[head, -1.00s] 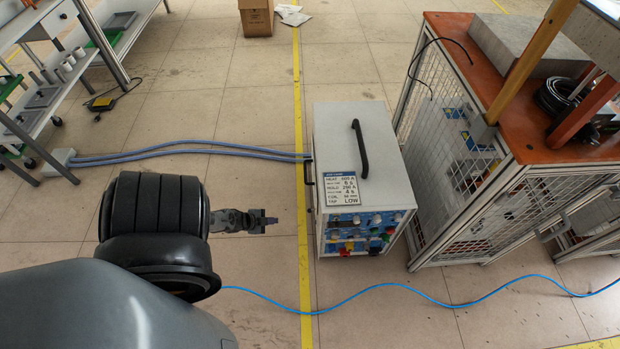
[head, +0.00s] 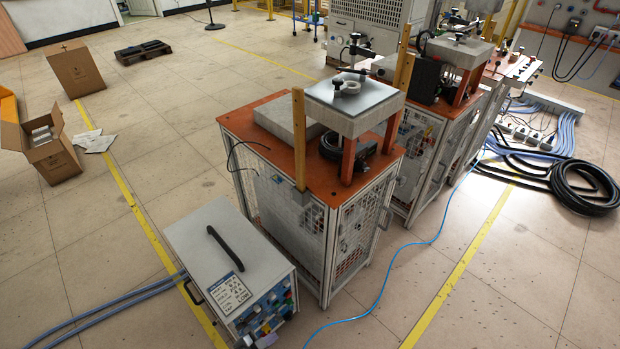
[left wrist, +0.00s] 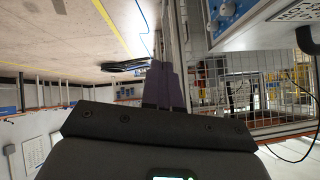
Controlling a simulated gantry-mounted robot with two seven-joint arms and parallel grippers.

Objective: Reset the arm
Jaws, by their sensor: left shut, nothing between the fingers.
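The induction heater is a light grey box (head: 205,243) with a black top handle, a printed settings label and a blue control panel with knobs. It stands at the lower left of the head view. Its blue panel (left wrist: 240,8) also shows at the top right of the left wrist view. My left gripper (head: 268,332) shows small at the bottom of the head view, in front of the panel. In the left wrist view its two dark fingers (left wrist: 163,68) are together, with nothing between them. My right gripper is not in view.
An orange-topped mesh cart (head: 276,145) stands right beside the heater, with more carts behind it. A blue hose (head: 382,290) runs over the floor. Black cable coils (head: 590,205) lie at right. Cardboard boxes (head: 75,70) stand at left. Open floor lies at the lower right.

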